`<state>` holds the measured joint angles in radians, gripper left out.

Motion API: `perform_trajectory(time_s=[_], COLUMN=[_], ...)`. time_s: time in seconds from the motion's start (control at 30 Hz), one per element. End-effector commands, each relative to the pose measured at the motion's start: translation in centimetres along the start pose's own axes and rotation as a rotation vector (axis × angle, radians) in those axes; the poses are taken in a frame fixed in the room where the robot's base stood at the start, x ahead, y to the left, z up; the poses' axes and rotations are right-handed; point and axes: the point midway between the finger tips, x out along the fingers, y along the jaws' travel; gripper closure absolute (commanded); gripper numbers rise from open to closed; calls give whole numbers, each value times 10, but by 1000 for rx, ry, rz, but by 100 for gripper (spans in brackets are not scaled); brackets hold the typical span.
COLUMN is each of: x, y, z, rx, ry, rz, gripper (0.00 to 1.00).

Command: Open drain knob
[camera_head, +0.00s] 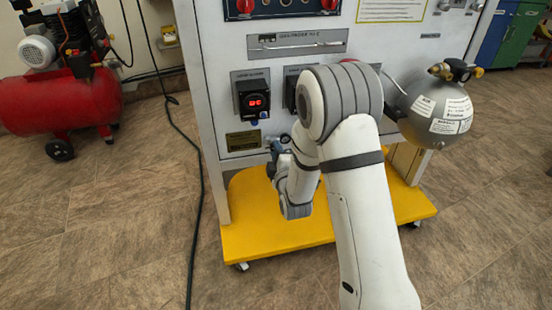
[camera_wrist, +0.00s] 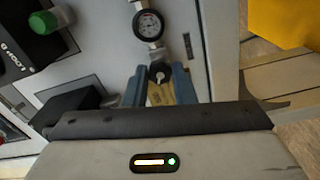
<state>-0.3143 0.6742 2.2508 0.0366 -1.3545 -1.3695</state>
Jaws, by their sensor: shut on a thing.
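The drain knob (camera_wrist: 158,73) is a small metallic fitting on the panel, just below a round pressure gauge (camera_wrist: 149,25) in the wrist view. My gripper (camera_wrist: 159,70) has its two blue fingers on either side of the knob and is shut on it. The fingers hide the knob's sides, so its turn angle cannot be told. In the head view my gripper (camera_head: 273,152) is at the lower front of the trainer panel (camera_head: 215,100), and the knob itself is hidden by my arm.
A green knob (camera_wrist: 43,22) is on the panel at the upper left of the wrist view. The trainer's yellow base (camera_head: 270,240) sits low under my arm. A grey tank (camera_head: 430,110) is at the right. A red compressor (camera_head: 60,105) stands at the left, and a black cable (camera_head: 195,200) lies on the floor.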

Motion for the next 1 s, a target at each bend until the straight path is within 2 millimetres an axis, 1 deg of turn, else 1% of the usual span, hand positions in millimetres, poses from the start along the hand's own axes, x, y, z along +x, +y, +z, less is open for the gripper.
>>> perform_trajectory(time_s=[0.07, 1.0], x=[0, 0], y=[-3, 1], z=[0, -2], rx=[-73, -965], ry=[2, 3], rz=[1, 1], gripper=[99, 99])
